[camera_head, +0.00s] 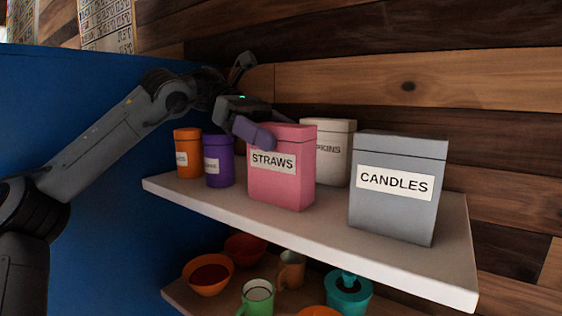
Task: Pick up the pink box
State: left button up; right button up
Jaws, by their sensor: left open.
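The pink box (282,182) stands upright on the white shelf (382,245), with a white label that reads STRAWS. My left arm comes in from the left, and my left gripper (262,125) is at the top of the pink box. One purple-grey finger lies in front of the box's upper left edge. The gripper is open. I cannot tell whether it touches the box, and the far finger is partly hidden. My right gripper does not show.
A grey CANDLES box (394,215) stands to the right. A cream box (338,165) is close behind the pink box. A purple canister (219,173) and an orange canister (187,165) stand left. Bowls and mugs (257,294) sit on a lower shelf.

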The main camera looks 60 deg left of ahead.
pick_arm(q)
jog(key=c, duration=1.5)
jog(key=shift+r, duration=0.1)
